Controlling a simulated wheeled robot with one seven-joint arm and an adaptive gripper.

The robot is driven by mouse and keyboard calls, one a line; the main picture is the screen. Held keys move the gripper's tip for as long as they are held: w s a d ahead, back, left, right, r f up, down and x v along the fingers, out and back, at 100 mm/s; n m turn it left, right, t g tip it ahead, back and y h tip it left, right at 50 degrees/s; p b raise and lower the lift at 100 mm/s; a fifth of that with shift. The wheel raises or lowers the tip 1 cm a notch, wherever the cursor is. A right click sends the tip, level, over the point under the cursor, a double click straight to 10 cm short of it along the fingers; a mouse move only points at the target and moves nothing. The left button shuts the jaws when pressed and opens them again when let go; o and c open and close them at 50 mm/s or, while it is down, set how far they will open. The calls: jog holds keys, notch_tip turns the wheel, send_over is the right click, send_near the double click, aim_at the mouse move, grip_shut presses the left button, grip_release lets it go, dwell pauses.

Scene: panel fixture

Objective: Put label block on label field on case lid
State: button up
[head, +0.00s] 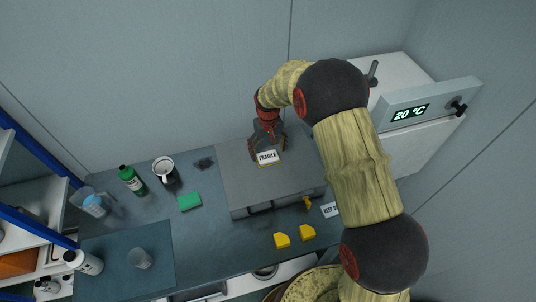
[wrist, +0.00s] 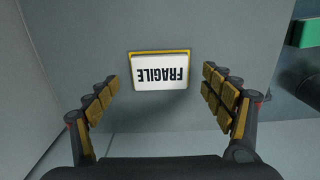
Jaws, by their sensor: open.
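The white label block (wrist: 160,73), printed FRAGILE, sits on the yellow-edged label field (wrist: 158,52) on the grey case lid (wrist: 225,30). A thin yellow border shows along its far edge and sides in the wrist view; the near edge is hidden. In the head view the label block (head: 267,157) is near the middle of the lid (head: 240,180). My gripper (wrist: 160,80) is open, with its padded fingers on either side of the block and a gap to each. In the head view my gripper (head: 266,142) is just behind the block.
A second label reading KEEP (head: 330,210) lies right of the case. A white unit with a 20 °C display (head: 408,113) is at right.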

notch_tip(320, 180, up, 9)
notch_tip(320, 180, up, 12)
jog(key=f+t, duration=0.1)
send_over(268, 157)
jog(key=s+d, duration=0.4)
jog(key=s, duration=0.1)
jog(key=s+d+r+m+t, duration=0.1)
jog(key=s+d+r+t, duration=0.15)
jog(key=s+r, duration=0.6)
jog(key=s+d+r+t, duration=0.1)
jog(key=s+d+r, duration=0.1)
jog(key=s, duration=0.8)
jog(key=s+d+r+m+t, duration=0.1)
jog(key=s+d+r, duration=0.2)
jog(key=s, duration=0.7)
jog(key=shift+d, duration=0.6)
jog(key=shift+w, duration=0.1)
notch_tip(268, 157, down, 9)
jog(key=b, duration=0.8)
jog(key=shift+b, duration=0.4)
